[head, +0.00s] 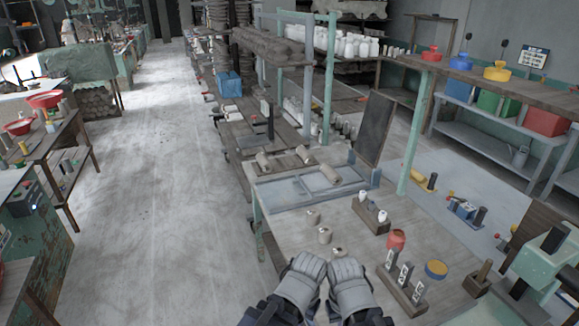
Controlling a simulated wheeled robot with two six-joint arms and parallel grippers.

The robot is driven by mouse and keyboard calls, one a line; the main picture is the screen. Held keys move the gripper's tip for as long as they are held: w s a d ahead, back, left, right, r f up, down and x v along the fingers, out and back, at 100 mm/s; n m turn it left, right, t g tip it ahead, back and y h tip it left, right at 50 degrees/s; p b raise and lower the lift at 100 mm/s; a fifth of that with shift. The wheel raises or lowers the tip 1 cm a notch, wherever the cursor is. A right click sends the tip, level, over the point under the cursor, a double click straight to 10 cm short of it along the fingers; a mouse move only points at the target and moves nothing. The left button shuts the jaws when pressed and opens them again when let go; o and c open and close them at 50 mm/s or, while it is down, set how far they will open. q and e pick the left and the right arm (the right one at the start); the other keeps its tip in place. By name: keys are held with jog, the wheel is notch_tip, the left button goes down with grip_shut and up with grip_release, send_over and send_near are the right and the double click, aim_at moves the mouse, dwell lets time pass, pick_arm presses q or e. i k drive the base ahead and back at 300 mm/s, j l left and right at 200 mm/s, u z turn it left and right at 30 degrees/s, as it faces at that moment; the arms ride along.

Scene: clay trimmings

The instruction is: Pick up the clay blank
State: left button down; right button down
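Several beige clay pieces that could be the clay blank are on the workbench (285,215). Two short clay pieces, a farther one (313,217) and a nearer one (324,235), are on the bare bench top just beyond my grippers. Longer clay cylinders lie farther back, one (330,174) at the shallow grey tray (290,190). My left gripper (310,264) and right gripper (346,265) are side by side at the bench's near edge, nearly touching. A small pale piece (339,251) shows just beyond them. I see no clay held, but their fingertips are hard to make out.
A holder with white pieces (370,213) stands beyond. Bare bench lies left of the short clay pieces.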

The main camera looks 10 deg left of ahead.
aim_at(331, 172)
jog(key=z, duration=0.8)
jog(key=i+j+z, duration=0.15)
jog(key=j+z, duration=0.35)
jog(key=i+j+z, duration=0.1)
jog(key=j+z, duration=0.6)
jog(key=j, duration=0.5)
jog(key=j+z, duration=0.25)
jog(key=j, duration=0.5)
jog(key=k+j+z, duration=0.2)
jog(key=j, duration=1)
jog(key=k+j, duration=0.15)
jog(key=j, duration=1)
jog(key=k+z, duration=0.05)
